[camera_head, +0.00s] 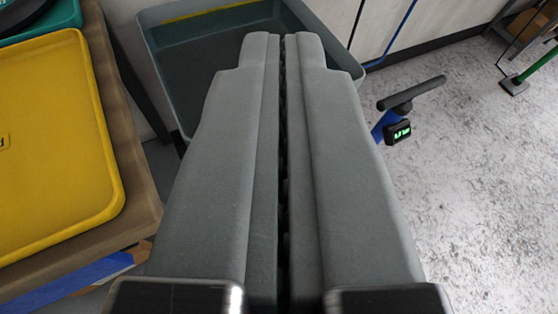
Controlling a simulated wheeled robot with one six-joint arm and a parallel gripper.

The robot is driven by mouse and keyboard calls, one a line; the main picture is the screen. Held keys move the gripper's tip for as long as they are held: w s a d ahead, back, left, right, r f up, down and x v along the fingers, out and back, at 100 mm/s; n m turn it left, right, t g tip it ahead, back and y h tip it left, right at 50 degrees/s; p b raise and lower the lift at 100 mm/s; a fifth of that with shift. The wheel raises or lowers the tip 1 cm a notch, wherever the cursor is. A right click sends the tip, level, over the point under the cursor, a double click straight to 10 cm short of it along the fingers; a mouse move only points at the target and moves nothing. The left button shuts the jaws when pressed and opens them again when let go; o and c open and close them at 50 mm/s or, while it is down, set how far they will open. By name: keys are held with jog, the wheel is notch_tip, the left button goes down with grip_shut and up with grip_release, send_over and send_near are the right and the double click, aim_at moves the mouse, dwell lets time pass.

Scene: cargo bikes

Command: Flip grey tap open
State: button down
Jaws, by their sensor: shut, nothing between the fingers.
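My gripper (283,42) fills the middle of the view, its two long grey fingers side by side with only a thin dark slit between them. It is shut and holds nothing. Its tips overlap a grey tub (158,72) beyond them in the picture; I cannot tell how far apart they are. I see no grey tap in this view; the fingers hide part of the tub and the floor.
A yellow tray (55,140) lies on a brown table (130,150) at the left. A blue post with a dark handle (412,93) and a small lit display (397,132) stands to the right. A green broom (520,80) is at the far right. The speckled floor (480,190) is clear at the right.

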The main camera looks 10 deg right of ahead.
jog(key=w+d+f+n+g+y, duration=0.1)
jog(key=w+f+n+g, duration=0.1)
jog(key=w+f+g, duration=0.3)
jog(key=w+d+f+n+g+y, duration=0.1)
jog(key=w+f+n+g, duration=0.2)
jog(key=w+f, duration=0.9)
notch_tip(320, 180, down, 9)
jog(key=g, duration=0.3)
jog(key=shift+w+d+f, duration=0.15)
jog(key=shift+w+f, duration=0.05)
jog(key=shift+w, duration=0.2)
jog(key=shift+f, duration=0.1)
jog(key=x, duration=1)
